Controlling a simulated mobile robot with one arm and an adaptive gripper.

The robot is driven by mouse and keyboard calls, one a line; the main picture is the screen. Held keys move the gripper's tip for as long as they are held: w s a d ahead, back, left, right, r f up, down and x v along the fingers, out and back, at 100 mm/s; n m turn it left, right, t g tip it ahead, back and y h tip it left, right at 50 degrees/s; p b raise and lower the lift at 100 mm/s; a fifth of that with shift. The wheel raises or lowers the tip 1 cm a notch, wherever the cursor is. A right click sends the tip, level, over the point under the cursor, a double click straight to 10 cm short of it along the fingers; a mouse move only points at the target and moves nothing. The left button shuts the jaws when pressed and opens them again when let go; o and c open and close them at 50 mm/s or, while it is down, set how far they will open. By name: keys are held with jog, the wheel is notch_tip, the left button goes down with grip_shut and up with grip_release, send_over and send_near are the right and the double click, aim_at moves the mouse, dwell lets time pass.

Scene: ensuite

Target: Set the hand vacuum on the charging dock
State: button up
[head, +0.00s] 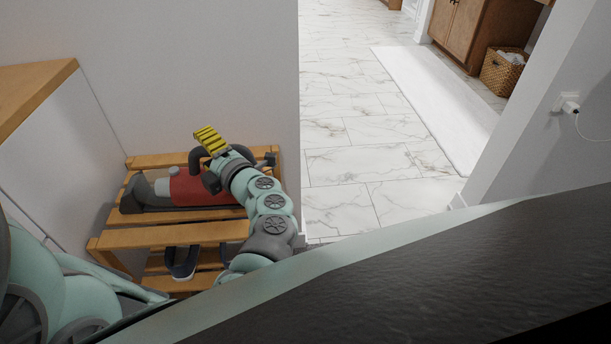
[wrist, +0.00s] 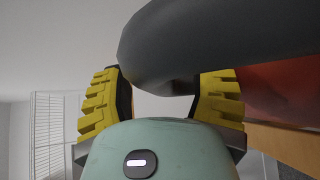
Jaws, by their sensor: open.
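The hand vacuum (head: 200,187), with a red body and grey nose, lies on its side lengthwise on the top of a slatted wooden rack (head: 200,233). Its dark looped handle arches up beside my gripper (head: 213,148). In the wrist view my gripper (wrist: 160,95) is open, with ribbed yellow pads apart. The thick dark handle (wrist: 215,45) crosses in front of the pads and overlaps the gap between them; I cannot tell whether it touches them. The vacuum's red body (wrist: 285,88) shows at the right. I cannot make out a charging dock in either view.
A shoe (head: 183,263) sits on the rack's lower shelf. A white cabinet with a wooden top (head: 35,92) stands close on the left, a wall behind. A plug and cord (head: 570,107) are at the right wall. The marble floor (head: 350,130) beyond is clear, with a white rug (head: 430,105).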

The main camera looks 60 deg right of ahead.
jog(key=shift+o, duration=0.4)
jog(key=shift+f, duration=0.1)
grip_shut()
dwell(0.3)
